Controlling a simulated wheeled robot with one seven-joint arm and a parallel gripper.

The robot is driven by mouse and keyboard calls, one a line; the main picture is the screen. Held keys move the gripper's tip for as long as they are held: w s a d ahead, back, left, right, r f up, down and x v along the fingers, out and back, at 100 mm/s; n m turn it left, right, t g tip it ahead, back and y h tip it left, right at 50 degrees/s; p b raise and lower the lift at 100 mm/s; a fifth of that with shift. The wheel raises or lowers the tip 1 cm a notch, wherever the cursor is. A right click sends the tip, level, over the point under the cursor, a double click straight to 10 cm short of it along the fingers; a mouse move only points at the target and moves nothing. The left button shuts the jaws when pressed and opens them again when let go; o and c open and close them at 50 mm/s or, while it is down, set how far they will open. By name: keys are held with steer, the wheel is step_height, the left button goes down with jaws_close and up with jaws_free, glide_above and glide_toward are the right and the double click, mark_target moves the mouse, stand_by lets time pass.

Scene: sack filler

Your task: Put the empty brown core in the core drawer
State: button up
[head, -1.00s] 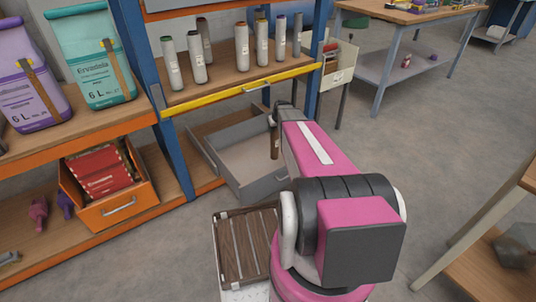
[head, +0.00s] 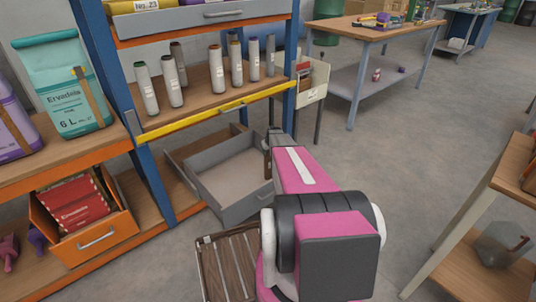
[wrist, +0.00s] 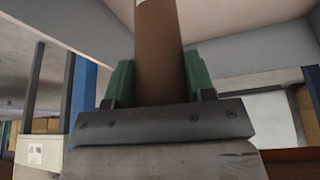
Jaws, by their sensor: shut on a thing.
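The brown core (wrist: 160,45) is a plain tube standing up between the green fingertips of my gripper (wrist: 158,85) in the wrist view. My gripper is shut on it. In the head view only a thin dark strip of the core (head: 267,162) shows beside my gripper (head: 274,138); my pink arm hides much of this spot. The grey drawer (head: 247,210) is pulled open below the shelf with the rolls, and its visible floor is bare. The core appears at the drawer's right side; I cannot tell its height above the floor.
Several wrapped rolls (head: 216,72) stand on the shelf above, behind a yellow rail (head: 205,115). An orange drawer (head: 97,238) with red packs is open at left. A slatted wooden crate (head: 226,262) stands by my base. Floor at right is clear up to a bench (head: 455,225).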

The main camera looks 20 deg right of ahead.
steer(key=shift+f, duration=1)
steer(key=o, duration=1.2)
steer(key=a+v, duration=0.1)
steer(key=v, duration=1.1)
steer(key=s+a+r+g, duration=0.1)
steer(key=s+a+r, duration=0.2)
steer(key=s+a, duration=0.4)
steer(key=s+a+r+m+g, duration=0.1)
steer(key=s+a+r+g, duration=0.1)
steer(key=s+a, duration=0.6)
steer(key=s+a+r+g, duration=0.1)
steer(key=s+a+r, duration=0.3)
steer(key=s+a, duration=0.4)
steer(key=shift+s+r+m+h, duration=0.1)
steer(key=shift+s+m+h, duration=0.1)
steer(key=shift+s, duration=1.4)
steer(key=shift+s+r+m+h, duration=0.1)
steer(key=shift+s+r+m, duration=0.1)
steer(key=shift+s, duration=1.4)
